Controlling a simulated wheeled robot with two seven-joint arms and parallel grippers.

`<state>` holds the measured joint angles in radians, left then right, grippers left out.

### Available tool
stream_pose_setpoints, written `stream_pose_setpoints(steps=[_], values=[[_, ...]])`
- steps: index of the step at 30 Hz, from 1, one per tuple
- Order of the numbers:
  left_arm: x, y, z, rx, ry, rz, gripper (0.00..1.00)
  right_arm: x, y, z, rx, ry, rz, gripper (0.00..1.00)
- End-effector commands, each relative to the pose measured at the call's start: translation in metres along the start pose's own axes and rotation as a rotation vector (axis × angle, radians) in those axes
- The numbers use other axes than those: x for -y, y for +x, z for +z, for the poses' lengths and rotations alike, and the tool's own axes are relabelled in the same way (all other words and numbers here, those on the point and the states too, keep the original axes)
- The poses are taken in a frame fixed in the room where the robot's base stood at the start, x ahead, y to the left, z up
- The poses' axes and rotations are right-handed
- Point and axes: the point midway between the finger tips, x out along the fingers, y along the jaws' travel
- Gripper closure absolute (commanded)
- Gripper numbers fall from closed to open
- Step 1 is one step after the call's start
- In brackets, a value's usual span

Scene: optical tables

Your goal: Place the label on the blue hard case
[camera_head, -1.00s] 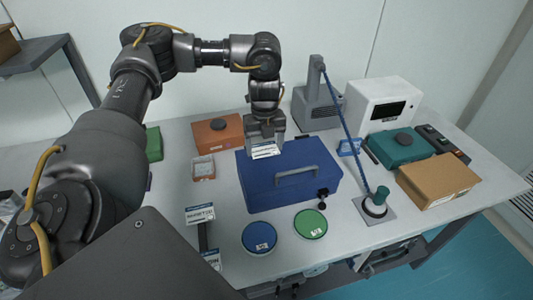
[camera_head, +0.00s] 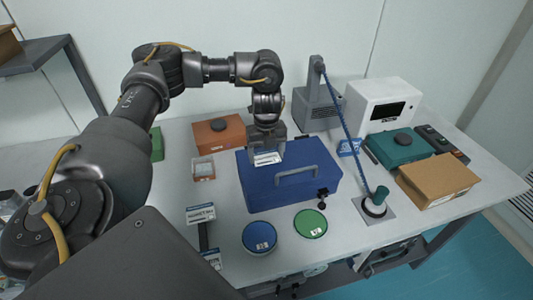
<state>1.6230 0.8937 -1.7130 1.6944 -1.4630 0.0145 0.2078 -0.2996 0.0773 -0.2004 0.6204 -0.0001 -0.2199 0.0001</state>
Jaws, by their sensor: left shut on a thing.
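The blue hard case (camera_head: 308,190) lies closed in the middle of the table, with a grey handle on its top. My left gripper (camera_head: 267,155) points down over the back left part of the case lid. It is shut on the white label (camera_head: 267,159), which shows dark print. The label is at or just above the lid; I cannot tell whether it touches. My right gripper is not in view.
A blue round tin (camera_head: 259,236) and a green round tin (camera_head: 310,223) stand in front of the case. A stand with a blue cord (camera_head: 374,207) is at its right. A brown box (camera_head: 438,181) lies far right.

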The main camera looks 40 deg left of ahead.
Motion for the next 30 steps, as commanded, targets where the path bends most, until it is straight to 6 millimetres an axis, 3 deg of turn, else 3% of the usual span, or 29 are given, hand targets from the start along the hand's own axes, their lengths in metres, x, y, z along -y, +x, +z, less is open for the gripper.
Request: stream_pose_setpoints(steps=[10, 11, 16, 30], values=[[-0.002, 0.017, -0.004, -0.011, 0.001, 0.009, 0.46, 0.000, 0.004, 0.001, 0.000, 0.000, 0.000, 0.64], [-0.002, 0.017, -0.004, -0.012, 0.001, 0.009, 0.24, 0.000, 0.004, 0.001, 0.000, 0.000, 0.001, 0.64], [-0.002, 0.018, -0.005, -0.014, 0.002, 0.010, 0.03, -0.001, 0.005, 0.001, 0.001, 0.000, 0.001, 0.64], [-0.004, 0.019, -0.005, -0.014, 0.000, 0.011, 0.03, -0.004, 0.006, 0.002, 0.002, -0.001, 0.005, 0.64]])
